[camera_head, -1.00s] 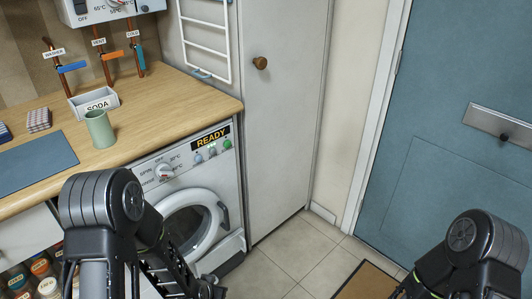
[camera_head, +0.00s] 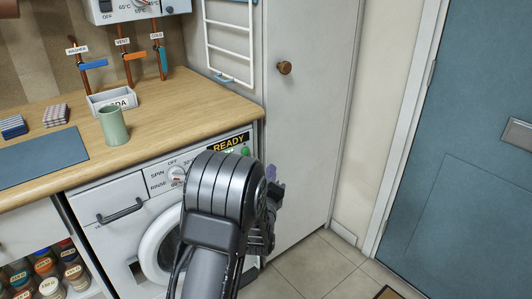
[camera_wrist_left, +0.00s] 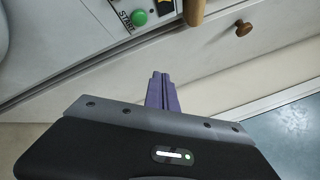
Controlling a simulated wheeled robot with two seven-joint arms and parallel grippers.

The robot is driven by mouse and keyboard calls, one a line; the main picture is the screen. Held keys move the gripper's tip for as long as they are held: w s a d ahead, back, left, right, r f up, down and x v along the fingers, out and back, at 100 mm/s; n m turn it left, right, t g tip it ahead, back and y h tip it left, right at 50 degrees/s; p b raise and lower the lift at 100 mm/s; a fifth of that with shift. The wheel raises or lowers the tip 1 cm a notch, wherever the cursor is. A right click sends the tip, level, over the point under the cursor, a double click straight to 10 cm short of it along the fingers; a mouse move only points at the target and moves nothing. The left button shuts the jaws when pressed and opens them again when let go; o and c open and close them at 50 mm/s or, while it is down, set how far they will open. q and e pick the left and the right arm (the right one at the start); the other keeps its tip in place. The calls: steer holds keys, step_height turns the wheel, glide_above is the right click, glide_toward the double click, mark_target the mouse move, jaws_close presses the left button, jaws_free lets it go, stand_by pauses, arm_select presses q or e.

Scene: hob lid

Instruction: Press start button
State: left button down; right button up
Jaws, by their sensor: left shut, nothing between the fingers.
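The washing machine (camera_head: 105,196) stands under the wooden counter and its display (camera_head: 228,143) reads READY. The green start button (camera_head: 245,151) is at the right end of the panel, just above my left arm. In the left wrist view the green button (camera_wrist_left: 139,17) shows beside the label START. My left gripper (camera_head: 271,172) has purple fingers and is to the right of and slightly below the button in the head view. In the wrist view the fingers (camera_wrist_left: 161,78) are shut, empty and apart from the button. My left arm hides part of the panel and door.
A tall pale cabinet (camera_head: 300,130) with a wooden knob (camera_head: 284,68) stands right of the machine. A green mug (camera_head: 113,125) and a SODA box (camera_head: 112,103) are on the counter (camera_head: 190,115). Open tiled floor (camera_head: 318,266) lies at lower right.

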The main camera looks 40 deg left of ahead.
mark_target(246, 152)
arm_select(q)
steer(key=shift+r+m, duration=0.15)
steer(key=shift+m, duration=0.45)
steer(key=shift+a, duration=0.1)
steer(key=w+a+b, duration=0.2)
steer(key=a, duration=0.6)
steer(key=shift+w+a, duration=0.15)
steer(key=shift+w, duration=0.05)
steer(key=shift+a, duration=0.1)
stand_by(1.8)
steer(key=shift+w+a, duration=0.1)
steer(key=shift+a, duration=0.2)
